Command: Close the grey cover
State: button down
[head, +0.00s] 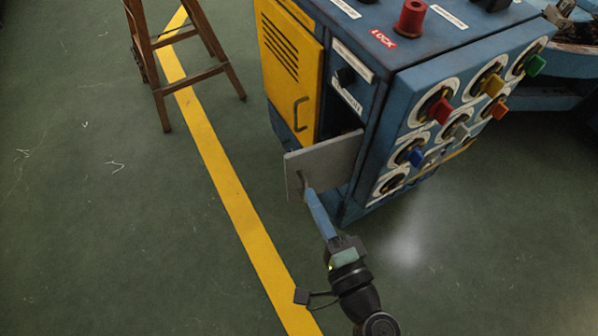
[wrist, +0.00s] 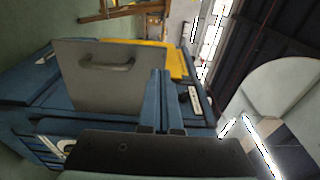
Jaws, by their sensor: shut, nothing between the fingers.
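The grey cover (head: 327,162) is a flat plate that stands open, swung out from the lower side of the blue machine cabinet (head: 385,100). A dark opening shows behind it. In the wrist view the cover (wrist: 88,95) fills the left middle, with its dark handle (wrist: 106,63) near the top. My gripper (head: 306,192) is shut and empty. In the head view its tip overlaps the cover's lower edge near the handle; I cannot tell whether they touch. In the wrist view the shut fingers (wrist: 160,100) stand just right of the cover.
A yellow door (head: 289,70) with a handle is beside the opening. Coloured knobs (head: 440,110) stick out from the cabinet's right face, and a red knob (head: 411,18) stands on top. A wooden stool (head: 188,50) is at the back left. The green floor is clear at left.

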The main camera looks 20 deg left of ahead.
aim_at(291, 161)
jog(key=b+x, duration=0.1)
jog(key=x, duration=0.6)
jog(key=shift+w+a, duration=0.1)
jog(key=shift+a, duration=0.1)
jog(key=shift+w+a+f+m+t+h+b, duration=0.1)
jog(key=shift+w+a+m+t+h+b, duration=0.15)
jog(key=shift+a+m+t+h, duration=0.2)
jog(key=shift+w+a+m+t+h+b, duration=0.1)
jog(key=shift+w+a+m+t+h, duration=0.3)
jog(key=shift+a+h, duration=0.15)
jog(key=shift+w+a+m+t+h+b, duration=0.4)
jog(key=shift+w+b, duration=1.1)
jog(key=shift+w, duration=1.75)
jog(key=shift+w+a+m+t+h+b, duration=0.1)
jog(key=shift+w+a+h+b, duration=0.35)
jog(key=shift+w+b, duration=1.95)
jog(key=shift+w+a+m+t+h+b, duration=0.2)
jog(key=shift+w+a+b, duration=0.45)
jog(key=shift+w, duration=3.45)
